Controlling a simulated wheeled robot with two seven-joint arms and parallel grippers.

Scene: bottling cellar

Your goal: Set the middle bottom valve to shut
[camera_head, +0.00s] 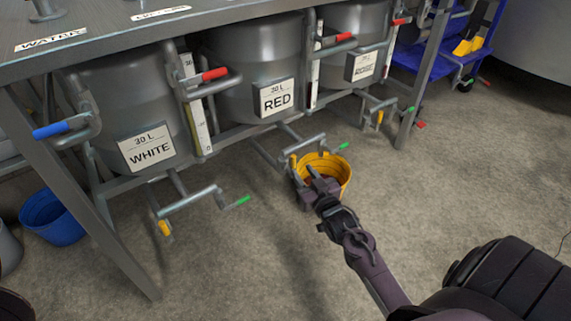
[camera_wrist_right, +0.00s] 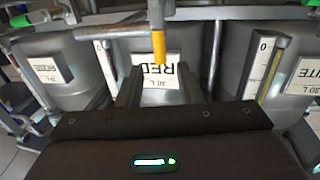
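The middle bottom valve sits under the tank labelled RED (camera_head: 277,97). Its grey bar handle (camera_head: 312,141) has a green end (camera_head: 343,146) on the right and a yellow end (camera_head: 294,161) on the left. My right gripper (camera_head: 312,182) is at the yellow end, above a yellow bucket (camera_head: 334,164). In the right wrist view the yellow end (camera_wrist_right: 159,47) hangs between the lines of my two spread fingers (camera_wrist_right: 159,88). The fingers look open; I cannot tell whether they touch it. My left gripper is not in view.
Similar bottom valves stand under the WHITE tank (camera_head: 146,148), with a green end (camera_head: 242,200), and under the right tank (camera_head: 362,67). Red-handled levers (camera_head: 215,74) project above. A blue bucket (camera_head: 54,219) stands at left. The front floor is clear.

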